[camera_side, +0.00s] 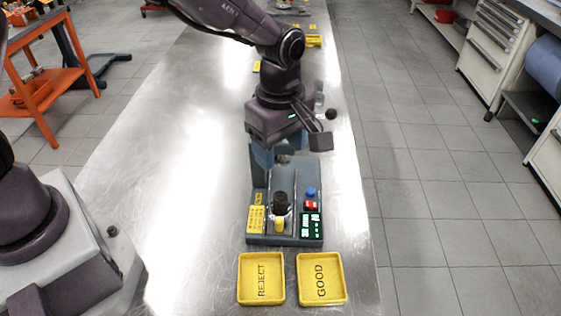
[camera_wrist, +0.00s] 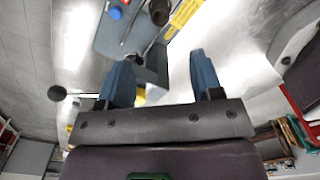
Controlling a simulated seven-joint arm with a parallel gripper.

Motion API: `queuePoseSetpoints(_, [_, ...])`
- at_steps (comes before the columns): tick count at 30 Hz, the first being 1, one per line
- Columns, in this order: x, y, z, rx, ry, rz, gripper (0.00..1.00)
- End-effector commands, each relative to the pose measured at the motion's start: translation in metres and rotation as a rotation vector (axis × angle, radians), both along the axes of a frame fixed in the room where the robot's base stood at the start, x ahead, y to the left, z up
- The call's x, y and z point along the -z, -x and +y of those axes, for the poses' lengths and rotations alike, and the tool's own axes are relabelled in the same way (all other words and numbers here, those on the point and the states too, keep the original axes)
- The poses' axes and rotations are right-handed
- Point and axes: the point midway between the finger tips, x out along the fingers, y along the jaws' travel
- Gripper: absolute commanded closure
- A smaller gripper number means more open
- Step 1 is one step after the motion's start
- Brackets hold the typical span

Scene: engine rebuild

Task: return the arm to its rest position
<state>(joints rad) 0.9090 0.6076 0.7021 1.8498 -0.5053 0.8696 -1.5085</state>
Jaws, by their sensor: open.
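My gripper (camera_wrist: 162,62) is open, with its two blue-grey fingers spread apart in the wrist view. No held part is visible between them. In the side view my gripper's dark body (camera_side: 275,118) hangs above the rear of a grey test station (camera_side: 252,217), and its fingers are mostly hidden there. The station has a blue button (camera_side: 311,191), a red switch (camera_side: 311,206), a green display (camera_side: 312,226) and a yellow label (camera_side: 256,219). A dark-topped part with a yellow base (camera_side: 280,207) stands upright on the station.
Yellow REJECT (camera_side: 244,293) and GOOD (camera_side: 338,292) trays sit empty in front of the station. A black ball knob (camera_side: 331,114) sticks out right of my gripper. The metal table (camera_side: 190,150) is clear to the left. An orange cart (camera_side: 38,95) stands beyond its left edge.

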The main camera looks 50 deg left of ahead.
Motion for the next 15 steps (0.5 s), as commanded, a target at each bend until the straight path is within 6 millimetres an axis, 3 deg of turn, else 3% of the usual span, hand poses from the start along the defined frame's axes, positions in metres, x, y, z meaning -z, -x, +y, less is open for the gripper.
queuePoseSetpoints(10, [-0.0042,0.0000,0.0002,0.011,-0.001,0.000,0.40])
queuePoseSetpoints(15, [-0.0026,0.0022,0.0035,0.174,-0.014,0.008,0.40])
